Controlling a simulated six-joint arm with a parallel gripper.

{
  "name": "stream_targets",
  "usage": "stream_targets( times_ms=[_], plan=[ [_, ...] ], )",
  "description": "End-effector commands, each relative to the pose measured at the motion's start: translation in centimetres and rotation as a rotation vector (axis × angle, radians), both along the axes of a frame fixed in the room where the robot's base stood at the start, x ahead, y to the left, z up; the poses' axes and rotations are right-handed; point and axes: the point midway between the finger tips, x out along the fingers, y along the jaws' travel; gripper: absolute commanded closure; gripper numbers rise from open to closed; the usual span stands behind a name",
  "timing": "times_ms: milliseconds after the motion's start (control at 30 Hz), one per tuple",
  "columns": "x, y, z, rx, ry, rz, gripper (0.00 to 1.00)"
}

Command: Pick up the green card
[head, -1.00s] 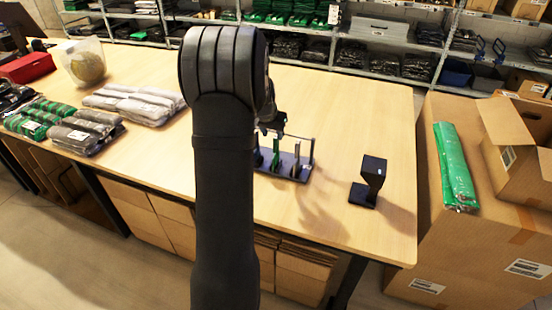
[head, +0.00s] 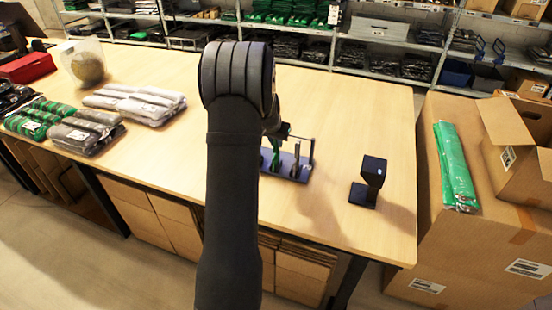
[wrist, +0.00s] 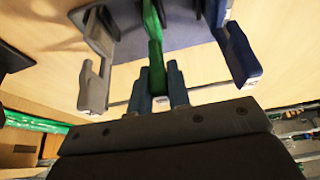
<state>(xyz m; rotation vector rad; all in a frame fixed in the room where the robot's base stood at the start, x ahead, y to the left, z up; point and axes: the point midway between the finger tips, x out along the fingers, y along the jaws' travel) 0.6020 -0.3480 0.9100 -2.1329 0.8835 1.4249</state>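The green card (head: 275,158) stands upright in a small dark rack (head: 301,178) on the table, just right of my arm. In the wrist view the green card (wrist: 154,45) runs down between the two narrow blue-grey fingers of my gripper (wrist: 160,88). The fingers lie close against both sides of its near end and look shut on it. In the head view my gripper (head: 279,130) is at the top of the card, partly hidden by my arm. The card's lower end is in or at the rack; its seating is hard to see.
A thin bar and upright posts of the rack flank my gripper, a grey one (wrist: 95,85) left and a blue one (wrist: 238,52) right. A black stand (head: 369,180) is to the right. Bagged garments (head: 134,103) lie left.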

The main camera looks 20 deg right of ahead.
Motion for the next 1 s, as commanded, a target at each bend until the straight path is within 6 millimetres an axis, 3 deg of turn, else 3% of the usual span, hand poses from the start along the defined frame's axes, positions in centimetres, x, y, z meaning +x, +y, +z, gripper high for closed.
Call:
stream_targets(
  times_ms=[100, 467, 1000],
  plan=[
    [0.0, 0.0, 0.0, 0.000, 0.000, 0.000, 1.00],
    [0.1, 0.0, 0.6, -0.001, -0.002, 0.000, 1.00],
    [0.3, 0.3, 9.9, -0.002, -0.003, -0.002, 1.00]
  ],
)
